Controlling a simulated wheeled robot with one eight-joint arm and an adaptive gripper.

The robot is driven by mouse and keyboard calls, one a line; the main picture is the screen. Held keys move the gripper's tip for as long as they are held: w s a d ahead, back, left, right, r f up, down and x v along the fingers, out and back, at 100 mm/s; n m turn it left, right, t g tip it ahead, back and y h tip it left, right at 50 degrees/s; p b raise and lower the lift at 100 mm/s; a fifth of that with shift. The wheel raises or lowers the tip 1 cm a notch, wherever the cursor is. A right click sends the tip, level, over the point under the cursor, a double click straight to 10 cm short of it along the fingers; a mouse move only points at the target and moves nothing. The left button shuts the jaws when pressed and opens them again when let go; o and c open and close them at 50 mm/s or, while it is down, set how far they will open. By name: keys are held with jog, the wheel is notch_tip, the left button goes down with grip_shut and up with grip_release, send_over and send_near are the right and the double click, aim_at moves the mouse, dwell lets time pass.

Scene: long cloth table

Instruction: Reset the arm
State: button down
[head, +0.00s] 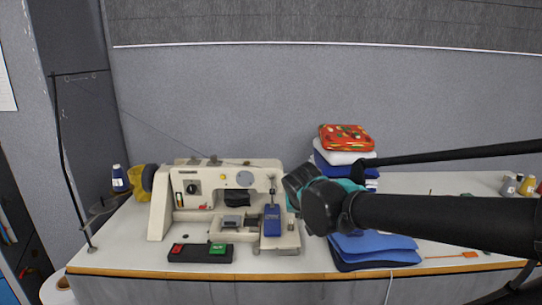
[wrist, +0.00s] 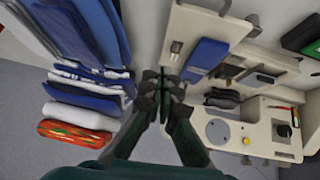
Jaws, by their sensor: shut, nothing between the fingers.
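My arm comes in from the right in the head view. My gripper (head: 299,188) is in front of the sewing machine's right end and left of the cloth stack. In the wrist view my gripper (wrist: 164,84) shows its two fingers together, shut and empty. The cloth stack is to the left there and the machine to the right. The gripper hides part of the stack in the head view.
The cream sewing machine (head: 158,208) stands on the white table (head: 125,246). A black switch box (head: 182,256) lies in front. Folded cloths (head: 345,157) are stacked right of it, blue ones (head: 370,246) nearer the front edge. Thread spools (head: 508,186) stand far right.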

jog(key=s+d+f, duration=0.2)
jog(key=f, duration=0.1)
jog(key=s+d+f+g, duration=0.1)
jog(key=s+d+f, duration=0.1)
jog(key=d+f, duration=0.1)
jog(key=s+d+f+g, duration=0.1)
jog(key=d+f, duration=0.1)
jog(key=f, duration=0.1)
jog(key=shift+s+d+f, duration=0.25)
jog(key=shift+s+f, duration=0.1)
jog(key=shift+s, duration=0.05)
jog(key=s+d+f+g+y, duration=0.1)
jog(key=s+d+f, duration=0.1)
jog(key=s+f, duration=0.3)
jog(key=shift+s+d+f+g, duration=0.15)
jog(key=shift+s+f+g, duration=0.2)
jog(key=shift+s+g, duration=0.1)
